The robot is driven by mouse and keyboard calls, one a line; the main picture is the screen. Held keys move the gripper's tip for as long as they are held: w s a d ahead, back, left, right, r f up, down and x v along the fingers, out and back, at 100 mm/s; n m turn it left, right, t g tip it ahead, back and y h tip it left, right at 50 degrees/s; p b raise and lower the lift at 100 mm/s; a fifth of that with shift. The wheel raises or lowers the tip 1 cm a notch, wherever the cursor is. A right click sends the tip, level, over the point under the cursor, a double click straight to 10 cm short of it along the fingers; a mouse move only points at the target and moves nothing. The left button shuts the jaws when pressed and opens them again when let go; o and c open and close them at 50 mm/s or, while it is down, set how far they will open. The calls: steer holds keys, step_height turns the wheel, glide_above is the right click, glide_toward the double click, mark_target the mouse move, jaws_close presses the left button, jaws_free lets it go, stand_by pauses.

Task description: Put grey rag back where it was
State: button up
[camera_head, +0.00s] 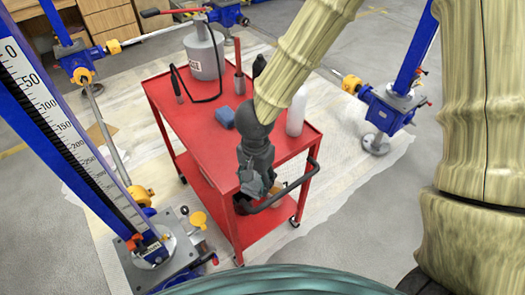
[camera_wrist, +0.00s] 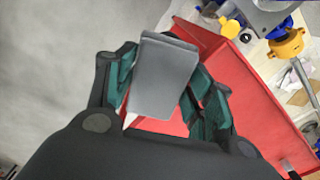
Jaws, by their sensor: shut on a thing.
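The grey rag (camera_wrist: 165,72) looks like a folded, block-shaped piece, held between the dark green-lined fingers of my gripper (camera_wrist: 167,92) in the wrist view. My gripper is shut on it. In the head view my gripper (camera_head: 257,178) points down at the near end of the red cart (camera_head: 190,120), close to the handle. The rag there is a small grey patch (camera_head: 252,184) at the fingertips. The wrist view shows the red cart surface (camera_wrist: 250,95) behind and below the rag. I cannot tell whether the rag touches the cart.
A blue block (camera_head: 225,117) lies on the cart top beside my arm. A white bottle (camera_head: 297,112) stands right of my arm, and a grey canister (camera_head: 204,52) stands at the far end. Blue screw jacks (camera_head: 390,105) flank the cart. The cart top left of my gripper is mostly clear.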

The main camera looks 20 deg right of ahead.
steer(key=shift+w+d+r, duration=0.1)
steer(key=shift+w+d, duration=0.1)
steer(key=shift+w, duration=0.05)
steer(key=w+d+p, duration=0.1)
steer(key=w, duration=0.4)
steer(key=w+d+f+p, duration=0.1)
steer(key=w+d, duration=0.1)
steer(key=w, duration=0.2)
steer(key=w+d+p, duration=0.1)
steer(key=w+d, duration=0.1)
steer(key=w, duration=0.3)
steer(key=shift+w+d+f, duration=0.2)
steer(key=shift+w+d, duration=0.05)
steer(key=shift+w, duration=0.05)
steer(key=shift+w+p, duration=0.1)
steer(key=shift+p, duration=0.2)
steer(key=shift+f+p, duration=0.4)
steer(key=shift+f, duration=1.4)
steer(key=o, duration=0.9)
step_height(320, 180, up, 12)
steer(key=b, duration=0.1)
steer(key=shift+b, duration=0.3)
